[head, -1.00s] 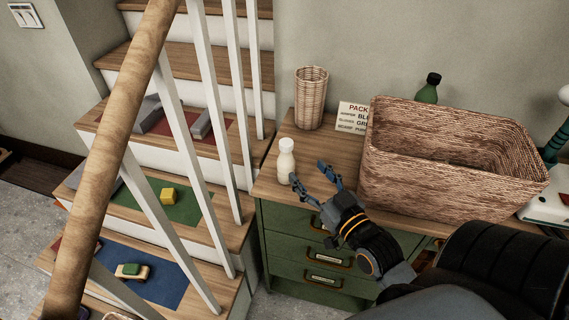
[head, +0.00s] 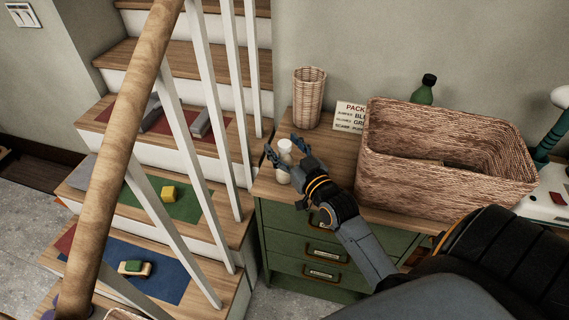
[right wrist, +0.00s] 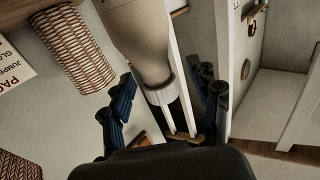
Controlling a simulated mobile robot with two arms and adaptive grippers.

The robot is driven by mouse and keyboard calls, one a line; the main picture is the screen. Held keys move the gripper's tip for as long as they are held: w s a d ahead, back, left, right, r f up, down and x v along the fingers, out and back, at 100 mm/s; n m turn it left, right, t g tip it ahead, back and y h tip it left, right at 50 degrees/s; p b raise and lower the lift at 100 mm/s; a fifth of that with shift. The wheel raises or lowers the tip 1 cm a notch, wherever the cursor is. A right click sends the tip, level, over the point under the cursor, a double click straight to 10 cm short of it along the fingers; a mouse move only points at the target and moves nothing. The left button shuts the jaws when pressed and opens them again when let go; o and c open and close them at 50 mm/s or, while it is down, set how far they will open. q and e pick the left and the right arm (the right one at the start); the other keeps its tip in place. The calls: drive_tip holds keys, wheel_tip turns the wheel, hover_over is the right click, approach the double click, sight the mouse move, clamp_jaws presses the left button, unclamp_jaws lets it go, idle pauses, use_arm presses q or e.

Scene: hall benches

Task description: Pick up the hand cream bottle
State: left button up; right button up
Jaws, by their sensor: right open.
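The hand cream bottle (head: 284,147) is small and cream-white with a white cap, upright on the wooden top of the green drawer cabinet near its left end. My right gripper (head: 285,154) is open, with its fingers on either side of the bottle. In the right wrist view the bottle (right wrist: 138,40) stands between the open blue-black fingers (right wrist: 163,105), its collar near them; I cannot tell whether they touch it. My left gripper is not in view.
A large woven basket (head: 400,180) stands right of my gripper, with a green bottle (head: 425,90) behind it. A tall wicker cup (head: 309,97) and a printed card (head: 349,116) stand at the back. The stair railing (head: 111,165) rises on the left.

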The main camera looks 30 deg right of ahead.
clamp_jaws()
drive_tip(key=shift+r, duration=0.1)
idle(0.4)
